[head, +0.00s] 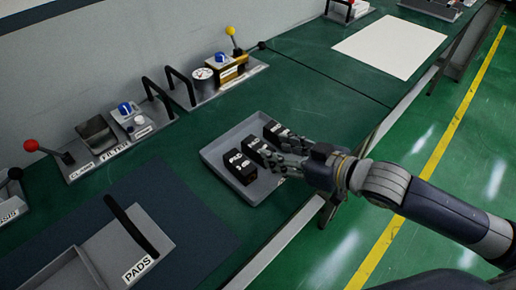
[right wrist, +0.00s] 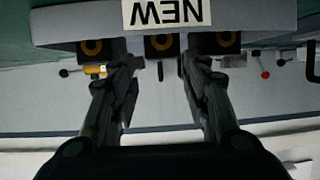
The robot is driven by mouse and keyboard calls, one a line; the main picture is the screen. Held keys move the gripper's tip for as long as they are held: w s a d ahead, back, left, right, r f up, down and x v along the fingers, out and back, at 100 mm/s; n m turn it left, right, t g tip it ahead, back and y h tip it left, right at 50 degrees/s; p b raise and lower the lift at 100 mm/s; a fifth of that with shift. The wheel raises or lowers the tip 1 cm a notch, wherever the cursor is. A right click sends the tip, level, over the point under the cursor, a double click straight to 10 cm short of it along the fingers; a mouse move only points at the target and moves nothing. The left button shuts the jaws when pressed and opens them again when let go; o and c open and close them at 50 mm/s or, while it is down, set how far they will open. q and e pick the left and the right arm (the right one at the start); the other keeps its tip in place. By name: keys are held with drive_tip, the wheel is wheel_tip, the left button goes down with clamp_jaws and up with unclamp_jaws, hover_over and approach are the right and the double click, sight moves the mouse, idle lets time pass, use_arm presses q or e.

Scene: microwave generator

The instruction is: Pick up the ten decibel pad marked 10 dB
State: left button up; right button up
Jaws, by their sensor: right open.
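Three black pads stand in a row in a grey tray (head: 222,141) on the green bench. The near-left pad (head: 240,168), middle pad (head: 257,150) and far pad (head: 273,131) have white lettering that begins PAD; the values are too small to read surely, so I cannot tell which is 10 dB. My right gripper (head: 283,151) reaches in from the right, over the tray near the middle pad. In the right wrist view the gripper (right wrist: 160,68) is open, with the middle pad (right wrist: 159,45) ahead between the fingertips and nothing held. My left gripper is out of view.
The tray's NEW label (right wrist: 167,12) appears upside down. A PADS fixture (head: 152,246) with a black handle stands at the near left. Levers, a gauge (head: 203,73) and knobs line the wall. A white sheet (head: 390,46) lies on the right; the bench between is clear.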

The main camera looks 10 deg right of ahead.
sight(260, 147)
drive_tip(key=shift+w+a+f, duration=0.15)
drive_tip(key=shift+w+a, duration=0.25)
drive_tip(key=shift+w, duration=0.1)
drive_tip(key=shift+w+a+f, duration=0.2)
drive_tip(key=shift+w+a, duration=0.1)
drive_tip(key=shift+w, duration=0.05)
drive_tip(key=shift+w+a+f, duration=0.15)
drive_tip(key=shift+w+a, duration=0.15)
drive_tip(key=p+x, duration=0.1)
drive_tip(key=x, duration=0.2)
drive_tip(key=shift+w+a+f, duration=0.1)
drive_tip(key=shift+w+a, duration=0.05)
drive_tip(key=shift+a, duration=0.05)
drive_tip(key=shift+w+a+f, duration=0.2)
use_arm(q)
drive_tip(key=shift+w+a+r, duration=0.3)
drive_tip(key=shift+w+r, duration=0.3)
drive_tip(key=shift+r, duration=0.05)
use_arm(e)
drive_tip(key=c, duration=0.9)
